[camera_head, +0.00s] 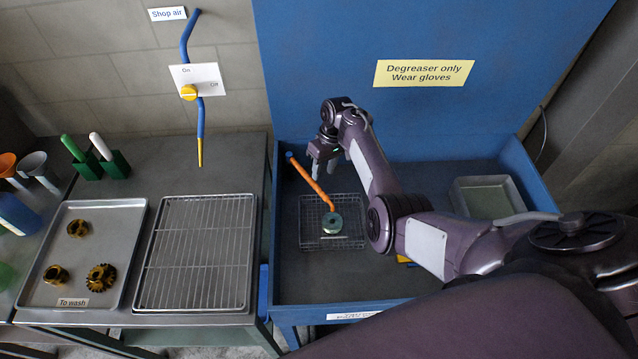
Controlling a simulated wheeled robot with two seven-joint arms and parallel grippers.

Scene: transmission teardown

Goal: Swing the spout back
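The spout (311,183) is a thin orange tube with a blue end at the upper left. It slants down to the right, and its lower end is over a grey-green ring-shaped part (332,223) in a wire basket (308,238) in the blue wash basin. My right gripper (323,171) is at the back of the basin, at the upper part of the spout. Its two fingers point down and are apart, with nothing seen between them. I cannot tell whether a finger touches the spout. My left gripper is not in view.
A metal pan (487,197) sits at the basin's right. Left of the basin are an empty wire rack (197,253) and a "To wash" tray (117,222) with gears. A blue air hose (200,118) hangs on the wall. My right arm covers the basin's right front.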

